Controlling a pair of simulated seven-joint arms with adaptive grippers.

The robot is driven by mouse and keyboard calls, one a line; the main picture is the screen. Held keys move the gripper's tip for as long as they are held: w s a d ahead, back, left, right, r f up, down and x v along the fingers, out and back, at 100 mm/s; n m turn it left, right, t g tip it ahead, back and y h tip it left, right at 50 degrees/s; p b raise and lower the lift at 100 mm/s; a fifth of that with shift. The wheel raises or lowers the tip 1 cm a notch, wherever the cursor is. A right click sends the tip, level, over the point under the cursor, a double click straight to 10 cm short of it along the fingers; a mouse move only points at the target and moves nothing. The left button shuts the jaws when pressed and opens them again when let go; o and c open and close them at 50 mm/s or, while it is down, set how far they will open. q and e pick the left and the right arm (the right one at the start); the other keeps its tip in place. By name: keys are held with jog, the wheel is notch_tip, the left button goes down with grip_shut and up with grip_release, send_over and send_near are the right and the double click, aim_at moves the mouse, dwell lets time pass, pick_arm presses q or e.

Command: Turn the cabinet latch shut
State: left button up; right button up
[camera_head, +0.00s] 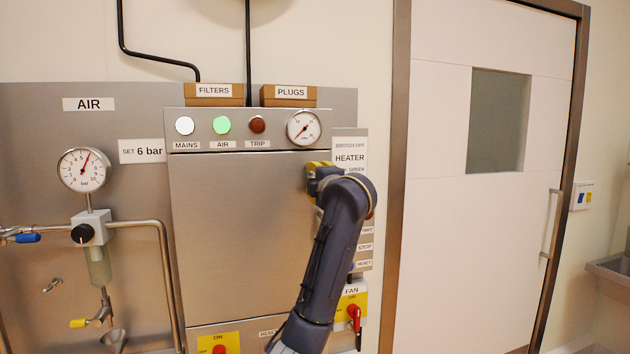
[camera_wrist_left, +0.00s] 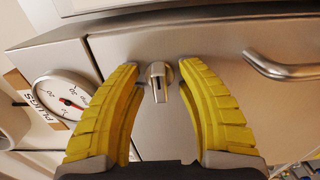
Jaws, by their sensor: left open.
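The grey steel cabinet (camera_head: 240,230) has its door closed flat in the head view. The cabinet latch (camera_wrist_left: 158,84) is a small silver turn knob on the steel front in the left wrist view. In the head view my gripper hides it. My left gripper (camera_head: 318,172) is at the upper right of the cabinet door. In the left wrist view its yellow fingers (camera_wrist_left: 158,67) are open, one on each side of the latch, with gaps visible between them and it. My right gripper is not in view.
A bar handle (camera_wrist_left: 285,68) sits on the cabinet front to the right in the wrist view. A small gauge (camera_head: 303,127) and indicator lamps (camera_head: 222,125) are above the door. A heater label panel (camera_head: 350,150) is close by on the right.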

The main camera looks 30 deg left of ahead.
pick_arm(q)
grip_shut()
dwell(0.5)
jog(key=n, duration=0.8)
jog(key=shift+n, duration=0.4)
jog(key=n, duration=0.4)
jog(key=shift+n, duration=2.5)
